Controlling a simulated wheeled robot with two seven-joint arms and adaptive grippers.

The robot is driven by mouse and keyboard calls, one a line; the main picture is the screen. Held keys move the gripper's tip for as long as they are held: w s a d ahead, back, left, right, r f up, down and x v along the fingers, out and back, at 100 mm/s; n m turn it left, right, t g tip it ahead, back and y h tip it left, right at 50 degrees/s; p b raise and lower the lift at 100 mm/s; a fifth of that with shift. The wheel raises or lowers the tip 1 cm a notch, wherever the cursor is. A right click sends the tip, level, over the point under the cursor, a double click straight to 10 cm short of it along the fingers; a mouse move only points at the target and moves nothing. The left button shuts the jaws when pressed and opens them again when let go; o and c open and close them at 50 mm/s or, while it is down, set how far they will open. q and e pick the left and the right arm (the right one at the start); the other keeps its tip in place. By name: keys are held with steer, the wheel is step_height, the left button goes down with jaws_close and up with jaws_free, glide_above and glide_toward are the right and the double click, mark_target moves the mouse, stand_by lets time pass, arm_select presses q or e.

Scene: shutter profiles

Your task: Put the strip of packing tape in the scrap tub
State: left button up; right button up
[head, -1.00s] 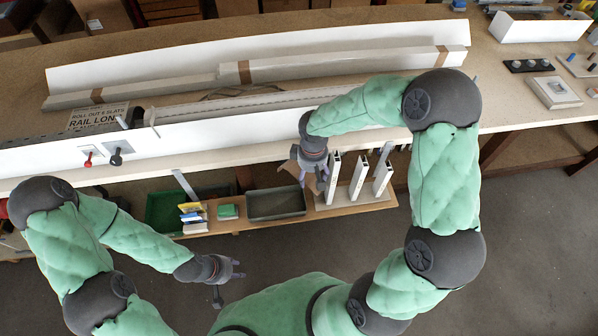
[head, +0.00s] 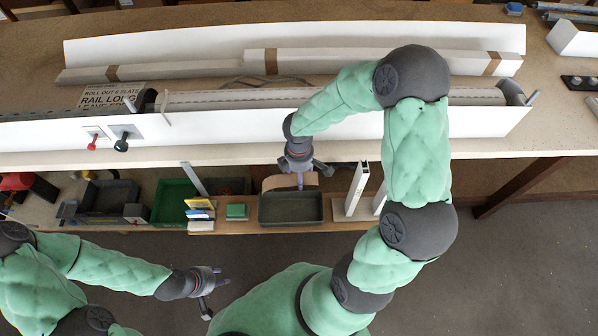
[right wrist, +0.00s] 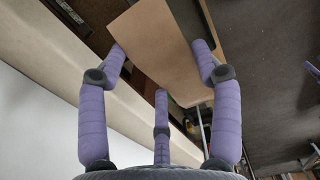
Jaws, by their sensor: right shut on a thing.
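The strip of packing tape looks like a flat tan piece (right wrist: 160,45) between the fingertips of my right gripper (right wrist: 160,60) in the right wrist view. In the head view, the tan piece (head: 277,183) shows by my right gripper (head: 301,178), over the back edge of a dark grey tub (head: 291,222) on the low shelf. This tub looks empty. A green tub (head: 172,205) stands left of it; no label shows which is the scrap tub. My left gripper (head: 215,288) is open and empty, in front of the shelf.
A white shutter box (head: 240,140) runs along the bench front, above and behind the tubs. Upright white profiles (head: 356,190) stand right of the grey tub. A green box (head: 237,212) and small coloured packs (head: 200,215) lie left of it. Open floor lies at right.

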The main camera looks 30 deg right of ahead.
step_height(320, 180, down, 11)
steer(key=b, duration=0.9)
steer(key=o, duration=0.8)
steer(key=shift+o, duration=0.2)
step_height(320, 180, up, 12)
steer(key=shift+a, duration=0.1)
stand_by(1.1)
